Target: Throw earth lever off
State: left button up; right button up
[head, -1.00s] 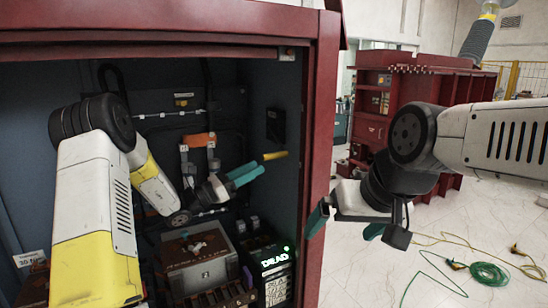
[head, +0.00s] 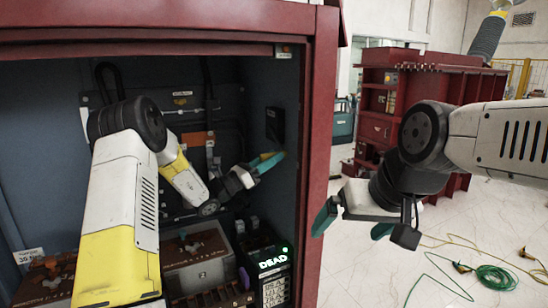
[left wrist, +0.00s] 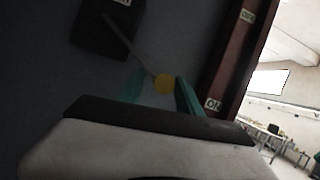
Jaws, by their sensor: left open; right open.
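The earth lever is a thin rod with a round yellow knob (left wrist: 164,84). In the left wrist view the rod runs from a dark box (left wrist: 105,28) to the knob, which shows between the teal fingers. My left gripper (head: 268,162) is open at the cabinet's right inner wall. In the head view its fingers cover most of the lever. I cannot tell whether they touch it. The dark box also shows in the head view (head: 275,125). My right gripper (head: 352,222) is open and empty, outside the cabinet in front of its right post.
The red cabinet post (head: 321,150) stands between my grippers. A box marked "DEAD" (head: 273,262) and a grey box (head: 202,265) sit low inside. A green hose (head: 495,278) lies on the floor.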

pick_arm(q)
jog(key=shift+w+d+r, duration=0.2)
jog(key=shift+w+d, duration=0.1)
jog(key=shift+d, duration=0.15)
jog(key=shift+c, duration=0.2)
grip_shut()
dwell(1.0)
